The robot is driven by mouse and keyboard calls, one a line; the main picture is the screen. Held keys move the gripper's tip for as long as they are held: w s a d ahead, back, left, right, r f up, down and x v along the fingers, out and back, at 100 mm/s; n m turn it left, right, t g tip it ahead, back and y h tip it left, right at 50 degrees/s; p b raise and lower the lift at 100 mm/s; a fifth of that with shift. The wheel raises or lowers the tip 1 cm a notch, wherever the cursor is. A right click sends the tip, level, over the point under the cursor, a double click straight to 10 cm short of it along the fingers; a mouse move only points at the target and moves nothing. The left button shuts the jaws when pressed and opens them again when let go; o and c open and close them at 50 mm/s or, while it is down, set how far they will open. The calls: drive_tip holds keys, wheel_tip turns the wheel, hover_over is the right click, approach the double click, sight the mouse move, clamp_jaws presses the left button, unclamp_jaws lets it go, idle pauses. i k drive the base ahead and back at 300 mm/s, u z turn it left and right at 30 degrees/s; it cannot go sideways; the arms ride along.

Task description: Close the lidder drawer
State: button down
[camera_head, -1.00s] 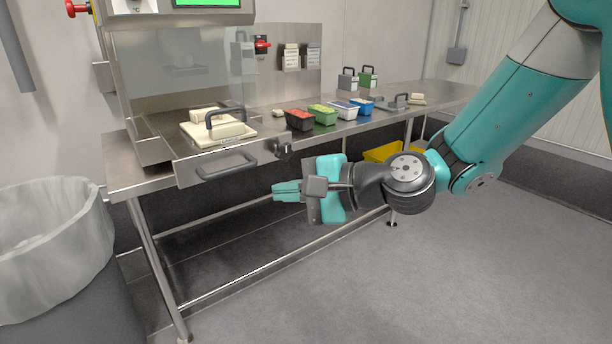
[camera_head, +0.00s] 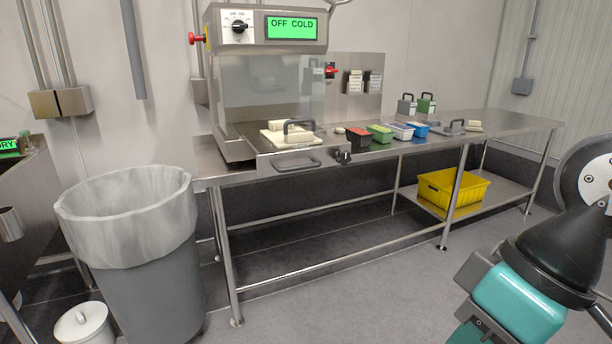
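The lidder (camera_head: 270,95) is a steel machine with a clear front panel on the left part of the steel table. Its drawer (camera_head: 265,168) is pulled out at the front, with its grey loop handle (camera_head: 297,165) past the table's front edge. A cream plate (camera_head: 272,138) with a dark handle (camera_head: 299,127) sits in the drawer. My gripper (camera_head: 466,332) is at the bottom right, low and well apart from the drawer. Its fingers are cut off by the lower edge, so I cannot tell whether it is open.
A lined bin (camera_head: 140,270) stands left of the table (camera_head: 520,124), near a small white lidded container (camera_head: 84,325). Several small tubs line the table, including a green one (camera_head: 379,133). A yellow crate (camera_head: 435,190) is on the lower shelf. Floor before the table is clear.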

sight(270, 162)
drive_tip(key=u, duration=0.95)
drive_tip(key=i, duration=0.7)
drive_tip(key=z, duration=0.75)
